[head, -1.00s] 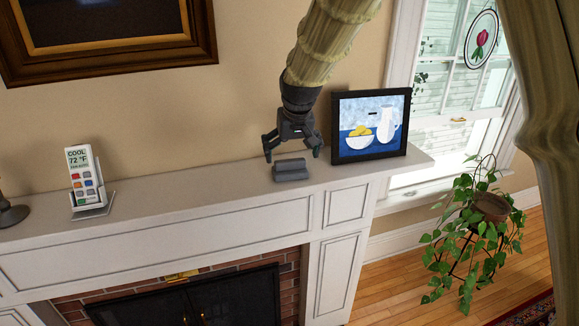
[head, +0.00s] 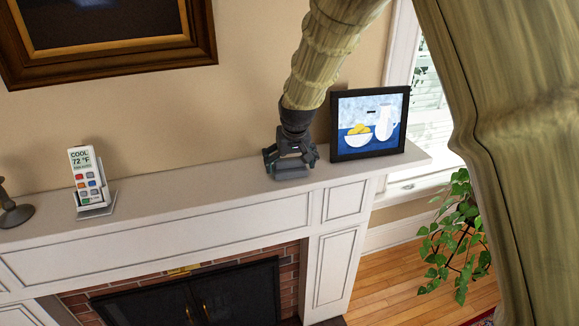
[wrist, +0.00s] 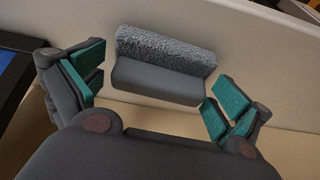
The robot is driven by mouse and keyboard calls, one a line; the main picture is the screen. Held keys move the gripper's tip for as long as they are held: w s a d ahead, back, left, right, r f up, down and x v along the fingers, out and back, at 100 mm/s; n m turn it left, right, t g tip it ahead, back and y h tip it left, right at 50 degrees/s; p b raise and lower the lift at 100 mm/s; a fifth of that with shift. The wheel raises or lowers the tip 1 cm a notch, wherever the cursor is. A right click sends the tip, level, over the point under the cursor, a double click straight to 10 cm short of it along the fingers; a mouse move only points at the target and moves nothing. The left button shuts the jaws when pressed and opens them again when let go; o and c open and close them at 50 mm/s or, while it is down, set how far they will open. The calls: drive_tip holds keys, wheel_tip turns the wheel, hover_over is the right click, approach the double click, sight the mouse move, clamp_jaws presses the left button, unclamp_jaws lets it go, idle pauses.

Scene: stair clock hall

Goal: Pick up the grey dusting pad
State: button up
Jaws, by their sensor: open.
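The grey dusting pad (head: 292,172) lies on the white mantel shelf, just left of the framed still-life picture. In the wrist view the pad (wrist: 158,80) shows a smooth dark grey side and a fuzzy lighter grey side. My gripper (head: 291,165) is low over the pad, hiding much of it in the head view. In the wrist view my gripper (wrist: 152,92) is open, with teal finger pads on the left and right of the pad. Gaps show between the pad and both fingers, so it is not held.
The framed picture (head: 370,124) stands close to the right of my gripper. A remote-like controller in a stand (head: 88,178) and a dark metal base (head: 14,212) are on the left of the mantel (head: 190,188). The shelf between is clear. A plant (head: 455,240) stands at right.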

sight(289, 159)
drive_tip(key=c, duration=0.8)
drive_tip(key=shift+r+b, duration=0.7)
drive_tip(key=shift+r, duration=0.05)
drive_tip(key=shift+b+v, duration=0.6)
drive_tip(key=shift+v, duration=0.3)
drive_tip(key=s+r+b, duration=0.1)
drive_tip(key=s+b, duration=0.4)
drive_tip(key=s, duration=1)
drive_tip(key=shift+s+d+r, duration=0.15)
drive_tip(key=shift+d+r, duration=0.15)
drive_tip(key=shift+r, duration=0.1)
